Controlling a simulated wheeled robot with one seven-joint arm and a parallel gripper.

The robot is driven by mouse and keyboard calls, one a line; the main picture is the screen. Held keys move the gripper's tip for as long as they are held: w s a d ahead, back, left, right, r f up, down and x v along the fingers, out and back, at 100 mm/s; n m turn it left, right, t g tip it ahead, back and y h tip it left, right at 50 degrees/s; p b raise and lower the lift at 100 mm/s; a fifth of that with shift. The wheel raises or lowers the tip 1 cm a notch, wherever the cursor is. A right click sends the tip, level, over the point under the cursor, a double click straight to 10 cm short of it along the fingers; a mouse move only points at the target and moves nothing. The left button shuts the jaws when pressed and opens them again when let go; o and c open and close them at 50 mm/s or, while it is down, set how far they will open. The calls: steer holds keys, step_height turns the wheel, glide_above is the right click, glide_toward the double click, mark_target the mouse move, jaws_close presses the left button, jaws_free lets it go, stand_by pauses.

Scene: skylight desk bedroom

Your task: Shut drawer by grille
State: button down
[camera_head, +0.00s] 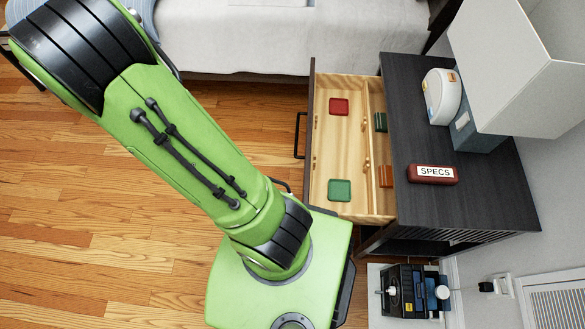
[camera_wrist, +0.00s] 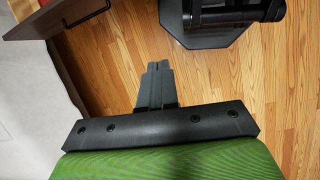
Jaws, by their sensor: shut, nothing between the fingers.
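In the head view the drawer (camera_head: 345,150) stands pulled out to the left of the dark cabinet (camera_head: 408,90). Its pale wood inside holds red and green flat pieces. Its black bar handle (camera_head: 298,135) is on the left face. A white slatted grille (camera_head: 556,306) is on the wall at the lower right. In the wrist view the brown drawer front with its handle (camera_wrist: 86,17) shows at the top left. My gripper (camera_wrist: 155,66) is shut and empty over the wood floor, apart from the drawer front. It does not show in the head view.
A red SPECS case (camera_head: 432,174), a white clock-like device (camera_head: 442,96) and a lamp (camera_head: 515,75) stand on the cabinet. A bed (camera_head: 290,40) is at the top. A black machine (camera_head: 405,292) stands at the lower right.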

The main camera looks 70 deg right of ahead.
steer(key=s+d+f+n+g+b, duration=0.1)
steer(key=s+d+f, duration=0.3)
steer(key=s+f, duration=0.5)
steer(key=s+d+f+g+b, duration=0.4)
steer(key=s+d+f, duration=0.1)
steer(key=s+f, duration=0.5)
steer(key=shift+d+f+n+h, duration=0.15)
steer(key=shift+f+n+h, duration=0.2)
steer(key=shift+f, duration=0.35)
